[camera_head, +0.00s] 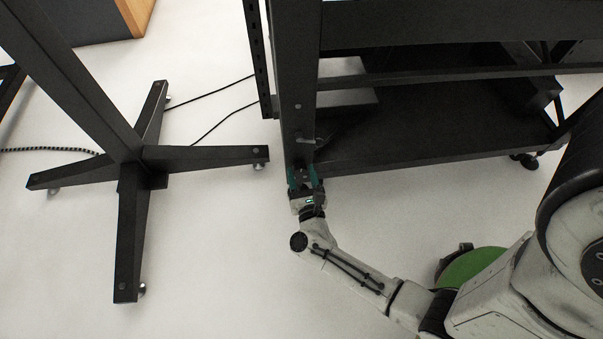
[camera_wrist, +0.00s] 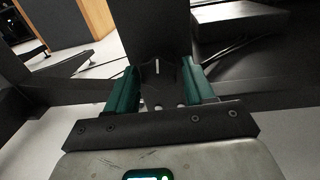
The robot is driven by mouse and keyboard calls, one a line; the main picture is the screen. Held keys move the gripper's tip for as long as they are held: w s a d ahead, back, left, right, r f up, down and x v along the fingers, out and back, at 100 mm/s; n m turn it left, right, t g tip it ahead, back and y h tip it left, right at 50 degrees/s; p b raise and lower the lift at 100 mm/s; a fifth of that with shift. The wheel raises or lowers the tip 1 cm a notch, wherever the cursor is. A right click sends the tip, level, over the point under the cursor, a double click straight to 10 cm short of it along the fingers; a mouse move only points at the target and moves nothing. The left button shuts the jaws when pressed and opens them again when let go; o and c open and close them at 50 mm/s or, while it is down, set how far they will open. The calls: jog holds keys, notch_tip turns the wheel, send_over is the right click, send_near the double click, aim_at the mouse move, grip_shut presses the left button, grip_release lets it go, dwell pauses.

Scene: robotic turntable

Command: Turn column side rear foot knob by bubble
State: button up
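My gripper (camera_head: 305,184) is at the bottom of the dark upright post (camera_head: 297,120) at the near left corner of the black frame. In the wrist view my gripper's two teal fingers (camera_wrist: 160,84) stand apart on either side of a dark knob-like part (camera_wrist: 160,88) at the foot of the post. A small pale mark shows above it. Whether the fingers touch this part is not clear. Its lower end is hidden by the gripper body. No bubble level can be made out clearly in either view.
A black cross-shaped stand base (camera_head: 160,155) with small feet is on the white floor (camera_head: 215,250) to the left. The frame has a low black shelf (camera_head: 430,130) and a caster (camera_head: 525,160) at right. Thin cables (camera_head: 215,125) run across the floor.

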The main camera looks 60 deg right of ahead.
jog(key=shift+o, duration=1.3)
jog(key=shift+r, duration=0.1)
jog(key=p+v, duration=0.2)
jog(key=v, duration=0.8)
jog(key=shift+s+a, duration=0.2)
jog(key=shift+a, duration=0.05)
